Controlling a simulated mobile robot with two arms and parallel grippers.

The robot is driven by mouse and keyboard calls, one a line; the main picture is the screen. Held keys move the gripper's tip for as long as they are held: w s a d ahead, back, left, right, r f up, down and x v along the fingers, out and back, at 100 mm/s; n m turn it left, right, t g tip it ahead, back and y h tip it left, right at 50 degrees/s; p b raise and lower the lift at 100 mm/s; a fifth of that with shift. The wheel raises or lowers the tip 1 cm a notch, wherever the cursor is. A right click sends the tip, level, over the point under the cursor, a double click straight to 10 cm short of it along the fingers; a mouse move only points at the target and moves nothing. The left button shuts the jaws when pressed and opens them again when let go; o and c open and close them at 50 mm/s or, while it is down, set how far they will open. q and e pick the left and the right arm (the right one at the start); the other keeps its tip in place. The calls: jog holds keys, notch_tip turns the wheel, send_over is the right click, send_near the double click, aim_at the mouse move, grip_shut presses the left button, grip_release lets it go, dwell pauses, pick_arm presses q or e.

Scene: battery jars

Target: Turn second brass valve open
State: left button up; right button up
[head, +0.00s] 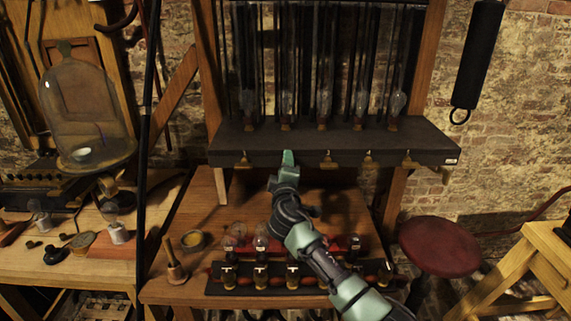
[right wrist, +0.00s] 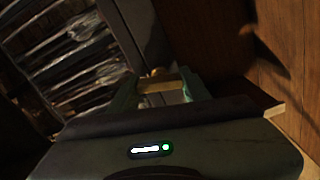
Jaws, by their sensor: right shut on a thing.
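A row of small brass valves hangs along the front edge of a dark shelf (head: 230,145). The first valve from the left (head: 243,161) and the third valve (head: 327,160) are clear in the head view. My right gripper (head: 288,160) is raised to the shelf edge between them and covers the second brass valve. In the right wrist view, my right gripper (right wrist: 158,88) has a yellowish brass piece, the second brass valve (right wrist: 157,86), between its fingers, shut on it. The valve's exact turn angle is hidden. My left gripper is out of view.
Glass tubes with bulbs (head: 324,103) stand on the shelf above the valves. Below is a wooden table (head: 215,215) with a dark rack of brass fittings (head: 261,277). A large glass bell jar (head: 88,110) stands left, and a red round stool (head: 440,246) right.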

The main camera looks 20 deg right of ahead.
jog(key=shift+a+f+n+p, duration=0.1)
jog(key=shift+n+p, duration=0.3)
jog(key=shift+n, duration=1)
jog(key=shift+f, duration=0.1)
jog(key=o, duration=1.4)
jog(key=shift+c, duration=0.2)
jog(key=b+v, duration=0.1)
jog(key=v, duration=0.7)
